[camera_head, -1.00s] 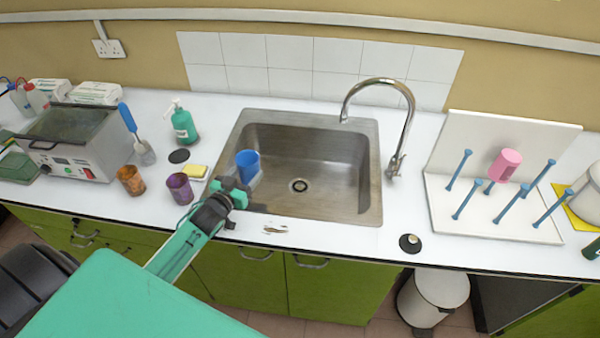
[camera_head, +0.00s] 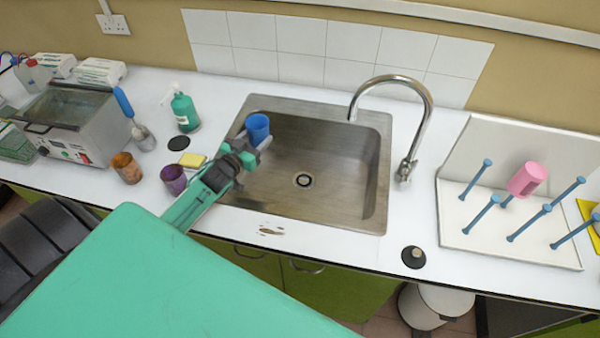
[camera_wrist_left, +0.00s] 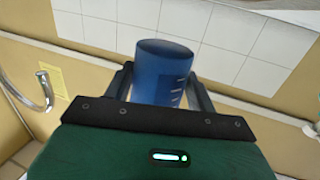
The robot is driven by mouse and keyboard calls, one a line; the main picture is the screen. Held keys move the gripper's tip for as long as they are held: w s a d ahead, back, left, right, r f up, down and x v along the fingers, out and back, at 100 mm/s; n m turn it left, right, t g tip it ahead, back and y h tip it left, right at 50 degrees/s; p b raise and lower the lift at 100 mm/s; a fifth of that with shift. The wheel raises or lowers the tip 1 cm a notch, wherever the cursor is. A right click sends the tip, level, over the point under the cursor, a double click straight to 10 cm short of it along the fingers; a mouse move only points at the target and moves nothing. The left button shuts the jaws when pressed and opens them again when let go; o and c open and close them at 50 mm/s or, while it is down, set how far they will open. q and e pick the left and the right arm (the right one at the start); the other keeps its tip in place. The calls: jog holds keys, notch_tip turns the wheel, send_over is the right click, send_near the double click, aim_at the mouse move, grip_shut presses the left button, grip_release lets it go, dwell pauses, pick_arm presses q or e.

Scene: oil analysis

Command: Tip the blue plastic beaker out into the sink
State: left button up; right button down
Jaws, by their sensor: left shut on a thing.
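The blue plastic beaker (camera_head: 257,127) is held by my left gripper (camera_head: 252,146) over the left part of the sink. In the left wrist view the beaker (camera_wrist_left: 162,75) stands between the two fingers, with pale graduation marks on its side. Its contents cannot be seen. The beaker looks close to upright in the head view. The steel sink (camera_head: 340,185) has a drain in its floor, and its basin looks empty. My right gripper is not in view.
A tap (camera_head: 418,125) arches at the sink's right rear. An orange-brown beaker (camera_head: 127,168), a purple beaker (camera_head: 174,180), a yellow sponge (camera_head: 191,167) and a green bottle (camera_head: 185,110) stand left of the sink. A drying rack (camera_head: 455,215) with a pink beaker (camera_head: 527,179) is at right.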

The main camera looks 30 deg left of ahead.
pick_arm(q)
jog(key=shift+d, duration=0.1)
jog(key=shift+w+d+f+m+b, duration=0.1)
jog(key=shift+d+f+m+b, duration=0.3)
jog(key=shift+m, duration=0.5)
jog(key=shift+w+d+r+m+g+p, duration=0.1)
jog(key=shift+d+r+m+g+p, duration=0.2)
jog(key=shift+d+r+m+p, duration=0.35)
jog(key=shift+d+f+m+y+b, duration=0.15)
jog(key=shift+f+m+y+b, duration=0.25)
jog(key=shift+m+b, duration=0.3)
jog(key=shift+w+d+f+m+g+y+b, duration=0.1)
jog(key=shift+d+f+m+g+y+b, duration=0.2)
jog(key=shift+f+m, duration=0.45)
jog(key=shift+w+d+f+m+g+y+b, duration=0.15)
jog(key=shift+d+f+m, duration=0.2)
jog(key=shift+m, duration=0.75)
jog(key=shift+d+f+m+g+y+b, duration=0.25)
jog(key=shift+f+m, duration=0.4)
jog(key=shift+m, duration=0.25)
jog(key=shift+f+m, duration=0.2)
jog(key=shift+m, duration=0.2)
